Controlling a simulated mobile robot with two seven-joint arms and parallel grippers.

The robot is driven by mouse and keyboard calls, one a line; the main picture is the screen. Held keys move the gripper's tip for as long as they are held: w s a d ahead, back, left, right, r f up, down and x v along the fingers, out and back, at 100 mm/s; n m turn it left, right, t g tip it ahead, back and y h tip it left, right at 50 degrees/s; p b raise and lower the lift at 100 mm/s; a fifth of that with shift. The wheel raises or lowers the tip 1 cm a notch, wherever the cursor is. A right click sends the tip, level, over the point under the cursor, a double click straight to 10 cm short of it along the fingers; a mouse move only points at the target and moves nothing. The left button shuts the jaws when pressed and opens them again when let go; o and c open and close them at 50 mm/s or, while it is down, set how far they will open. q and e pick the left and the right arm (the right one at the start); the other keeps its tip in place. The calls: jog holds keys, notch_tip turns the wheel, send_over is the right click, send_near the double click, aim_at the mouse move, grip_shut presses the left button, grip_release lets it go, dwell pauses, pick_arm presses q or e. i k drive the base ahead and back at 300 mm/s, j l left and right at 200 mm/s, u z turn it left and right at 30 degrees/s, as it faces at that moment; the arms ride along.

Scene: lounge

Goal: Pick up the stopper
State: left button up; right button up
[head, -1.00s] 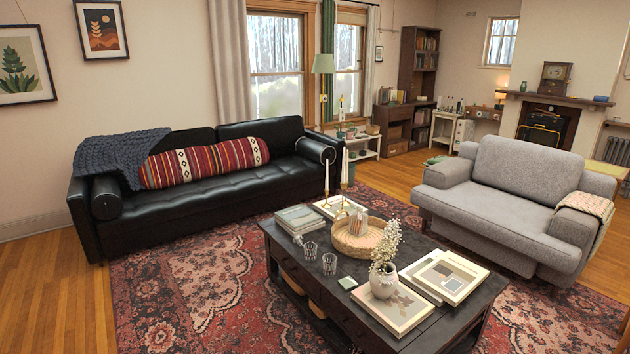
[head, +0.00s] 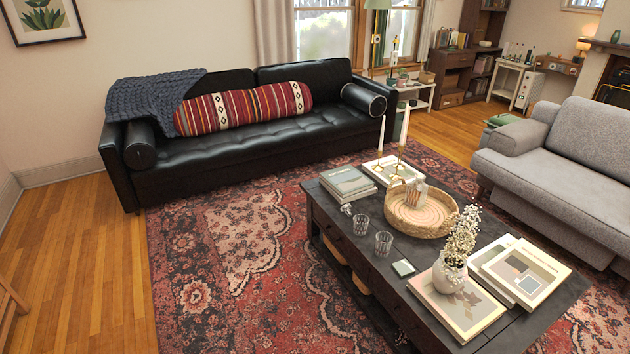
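A small clear glassy piece (head: 347,209), which may be the stopper, lies on the dark coffee table (head: 385,284) beside a stack of books. It is too small to tell for sure. Neither of my grippers is in view.
Two glass tumblers (head: 383,242), a small coaster (head: 403,268), candlesticks (head: 402,150), books (head: 348,181) and a flower vase (head: 450,274) crowd the table. The rug and left floor are clear.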

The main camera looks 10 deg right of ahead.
aim_at(345, 207)
jog(key=i+l+u, duration=0.1)
jog(key=i+u, duration=0.25)
jog(key=i, duration=1)
jog(key=i+z, duration=0.15)
jog(key=i, duration=0.25)
jog(key=i+j+z, duration=0.2)
jog(key=i, duration=0.15)
jog(key=i+j+z, duration=0.15)
jog(key=i, duration=0.25)
jog(key=i+z, duration=0.15)
jog(key=z, duration=0.3)
jog(key=i+z, duration=0.15)
jog(key=z, duration=0.3)
jog(key=i+j+z, duration=0.1)
jog(key=z, duration=0.35)
jog(key=i+j+z, duration=0.1)
jog(key=z, duration=0.3)
jog(key=i+j+z, duration=0.15)
jog(key=z, duration=0.25)
jog(key=i+j+z, duration=0.15)
jog(key=z, duration=0.25)
